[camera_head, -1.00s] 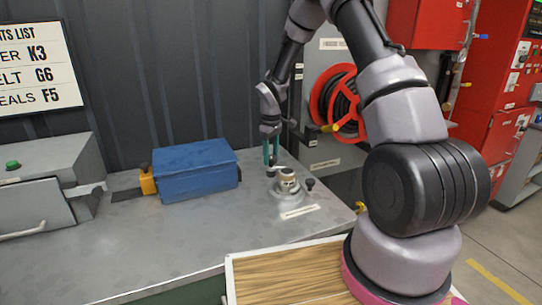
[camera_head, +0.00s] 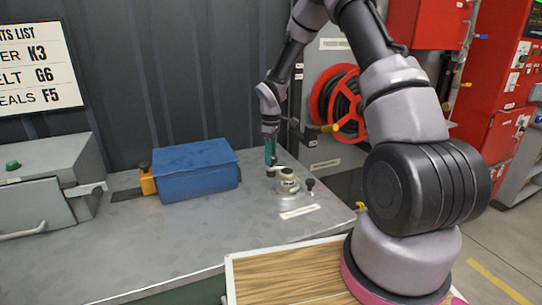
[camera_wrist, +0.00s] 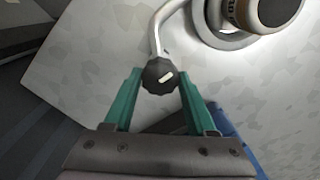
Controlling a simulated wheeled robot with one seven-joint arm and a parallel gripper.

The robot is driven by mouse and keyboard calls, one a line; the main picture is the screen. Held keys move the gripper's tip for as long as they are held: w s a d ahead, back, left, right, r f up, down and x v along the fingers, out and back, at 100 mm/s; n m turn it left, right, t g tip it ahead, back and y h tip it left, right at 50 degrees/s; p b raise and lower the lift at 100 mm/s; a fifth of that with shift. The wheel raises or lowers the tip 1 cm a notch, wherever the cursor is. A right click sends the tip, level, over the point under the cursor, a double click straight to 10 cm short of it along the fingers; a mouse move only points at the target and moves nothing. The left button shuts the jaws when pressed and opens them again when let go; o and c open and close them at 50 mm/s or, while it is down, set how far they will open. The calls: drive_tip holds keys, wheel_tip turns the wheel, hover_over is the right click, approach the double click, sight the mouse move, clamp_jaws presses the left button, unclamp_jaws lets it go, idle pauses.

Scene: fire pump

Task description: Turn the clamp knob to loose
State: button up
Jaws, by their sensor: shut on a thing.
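The clamp knob (camera_wrist: 160,76) is a small black fluted knob with a white mark line, on the end of a bent metal rod. The rod runs to a round grey clamp fixture (camera_head: 288,190) with a tan and dark top on the bench. My gripper (camera_wrist: 160,78) has its green fingers on either side of the knob and is shut on it. In the head view my gripper (camera_head: 271,163) points down at the fixture's back left side, and the held knob is hard to make out there.
A blue box (camera_head: 196,170) stands on the bench left of the fixture. Another small dark knob (camera_head: 310,183) stands at the fixture's right. A white label (camera_head: 299,211) lies in front. A red hose reel (camera_head: 340,104) is behind. The bench's front left is clear.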

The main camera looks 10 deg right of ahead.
drive_tip(key=o, duration=1.4)
drive_tip(key=shift+c, duration=0.2)
wheel_tip(320, 180, up, 11)
